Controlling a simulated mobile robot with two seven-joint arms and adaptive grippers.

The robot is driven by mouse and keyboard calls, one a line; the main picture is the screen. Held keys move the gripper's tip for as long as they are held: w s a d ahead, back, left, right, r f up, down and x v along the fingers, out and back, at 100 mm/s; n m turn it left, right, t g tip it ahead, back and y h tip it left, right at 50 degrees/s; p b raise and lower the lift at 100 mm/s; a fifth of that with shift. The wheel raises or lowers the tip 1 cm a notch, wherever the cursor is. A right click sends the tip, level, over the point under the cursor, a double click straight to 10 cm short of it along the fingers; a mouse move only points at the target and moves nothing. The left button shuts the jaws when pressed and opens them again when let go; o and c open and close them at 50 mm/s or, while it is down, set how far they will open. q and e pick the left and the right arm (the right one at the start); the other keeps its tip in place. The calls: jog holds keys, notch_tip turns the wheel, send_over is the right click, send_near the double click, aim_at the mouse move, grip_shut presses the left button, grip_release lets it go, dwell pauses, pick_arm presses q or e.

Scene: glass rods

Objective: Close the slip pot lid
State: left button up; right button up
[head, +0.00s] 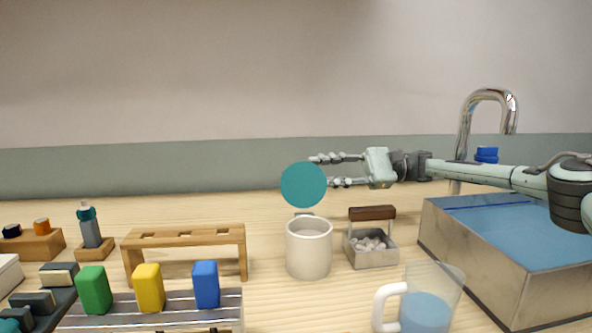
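The slip pot (309,250) is a cream-white cylinder standing on the wooden worktop near the middle of the head view. Its round teal lid (303,186) stands raised, close to upright, above the back rim, with a small hinge piece at the rim. My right gripper (325,171) comes in from the right, level with the lid. Its two fingers are spread apart, one by the lid's upper right edge and one at its right edge. I cannot tell whether they touch the lid; the lower fingertip may be hidden behind it. My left gripper is not in view.
A water-filled sink (500,245) with tap is far right. A wooden rack (185,236) and coloured blocks (149,288) are left.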

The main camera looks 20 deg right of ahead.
aim_at(299, 170)
jog(key=x, duration=0.5)
jog(key=shift+a, duration=0.1)
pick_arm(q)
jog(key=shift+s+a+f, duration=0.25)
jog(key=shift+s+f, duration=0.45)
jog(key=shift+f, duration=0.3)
pick_arm(e)
jog(key=c, duration=0.7)
jog(key=shift+r, duration=0.1)
grip_shut()
jog(key=shift+w+r, duration=0.1)
